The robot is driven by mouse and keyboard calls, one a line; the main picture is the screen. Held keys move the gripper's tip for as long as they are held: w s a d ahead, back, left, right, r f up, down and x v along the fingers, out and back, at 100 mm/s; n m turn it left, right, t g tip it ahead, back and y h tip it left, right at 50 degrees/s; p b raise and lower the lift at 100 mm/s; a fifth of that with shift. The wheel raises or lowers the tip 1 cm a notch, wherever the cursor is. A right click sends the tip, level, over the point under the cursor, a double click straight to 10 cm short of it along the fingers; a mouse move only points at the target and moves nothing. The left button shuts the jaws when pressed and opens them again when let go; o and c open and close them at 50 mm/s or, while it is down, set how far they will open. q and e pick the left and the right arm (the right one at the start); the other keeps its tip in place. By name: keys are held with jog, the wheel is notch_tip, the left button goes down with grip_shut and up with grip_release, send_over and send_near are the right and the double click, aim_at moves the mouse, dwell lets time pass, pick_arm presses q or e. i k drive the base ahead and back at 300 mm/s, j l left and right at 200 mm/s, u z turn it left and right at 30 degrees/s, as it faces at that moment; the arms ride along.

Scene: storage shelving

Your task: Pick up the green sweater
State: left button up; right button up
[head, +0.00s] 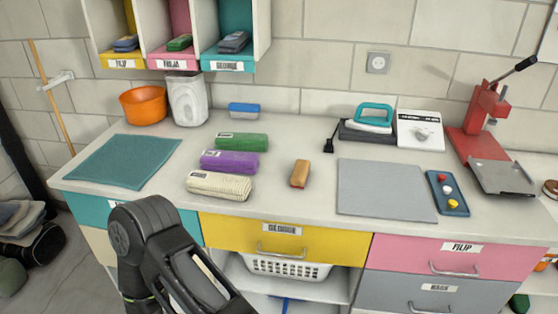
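A rolled green cloth bundle (241,142), which looks like the green sweater, lies on the white countertop in the head view. It is the rearmost of three rolls, behind a purple roll (229,161) and a cream knitted roll (219,185). Another folded green item (180,43) sits in the pink cubby of the wall shelf. One of my dark arms shows at the lower left, in front of the drawers, but no fingertips are visible. Neither gripper is in view, and nothing touches the green roll.
An orange bowl (144,105), white container (188,100) and teal mat (122,161) are on the left. A brown brush-like block (300,174), grey mat (385,189), iron (372,118) and red press (487,123) are to the right. Drawers (285,238) line the counter's front.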

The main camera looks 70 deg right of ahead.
aim_at(256, 142)
jog(key=z, duration=1.9)
